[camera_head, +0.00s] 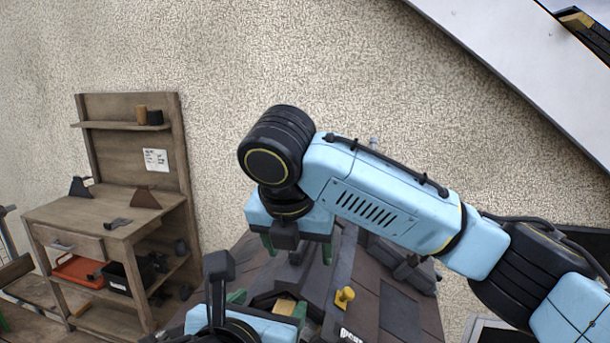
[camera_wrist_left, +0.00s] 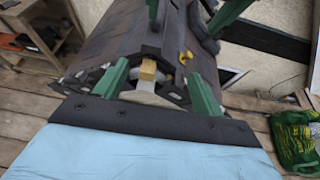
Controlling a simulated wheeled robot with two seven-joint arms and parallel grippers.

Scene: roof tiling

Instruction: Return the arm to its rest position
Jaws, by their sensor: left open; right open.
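My right arm (camera_head: 385,205) comes in from the right, bent down at a black joint. Its gripper (camera_head: 297,252) points down with green fingers apart, empty as far as I can see, over the dark roof. The same green fingers show at the top of the left wrist view (camera_wrist_left: 192,14). My left gripper (camera_head: 268,303) is low in the head view, partly cut off by the bottom edge. In the left wrist view its green fingers (camera_wrist_left: 158,70) are apart. A tan block (camera_wrist_left: 148,70) shows between them; I cannot tell whether it touches them.
A dark shingled roof section (camera_head: 385,285) lies below the grippers, with a yellow object (camera_head: 344,298) on it. A wooden workbench (camera_head: 95,212) with tools and bins stands left. A white sloping panel (camera_head: 520,60) is at upper right. A green bag (camera_wrist_left: 298,138) lies on the plank floor.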

